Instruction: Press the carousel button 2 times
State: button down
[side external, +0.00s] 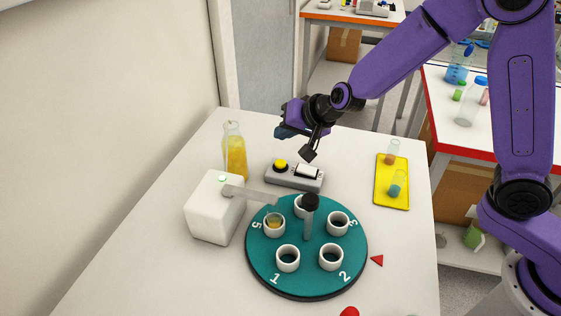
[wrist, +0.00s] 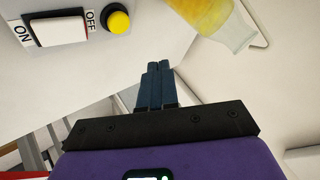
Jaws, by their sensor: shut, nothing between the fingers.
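A grey control box (side external: 295,178) lies on the white table behind the carousel. It carries a round yellow button (side external: 281,166) at its left and a white switch (side external: 307,171) at its right. In the wrist view the yellow button (wrist: 117,21) is at the upper left, beside the switch (wrist: 58,27) with ON and OFF labels. My gripper (side external: 283,133) is shut and empty, above and behind the box, apart from the button. Its blue fingers (wrist: 160,67) are together in the wrist view. The teal carousel (side external: 258,275) holds several white cups with numbers; one cup holds yellow liquid.
A bottle of yellow juice (side external: 235,155) stands left of the box. A white dispenser block (side external: 212,215) has an arm reaching over the carousel. A yellow tray (side external: 390,199) with small vials lies at the right. A red triangle (side external: 377,260) lies beside the carousel.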

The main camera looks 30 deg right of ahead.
aim_at(284, 163)
jog(key=shift+r, duration=1.8)
jog(key=shift+f, duration=0.1)
jog(key=shift+f, duration=4.3)
jog(key=shift+f, duration=0.15)
jog(key=shift+f, duration=0.3)
jog(key=shift+f, duration=0.5)
jog(key=shift+r, duration=0.9)
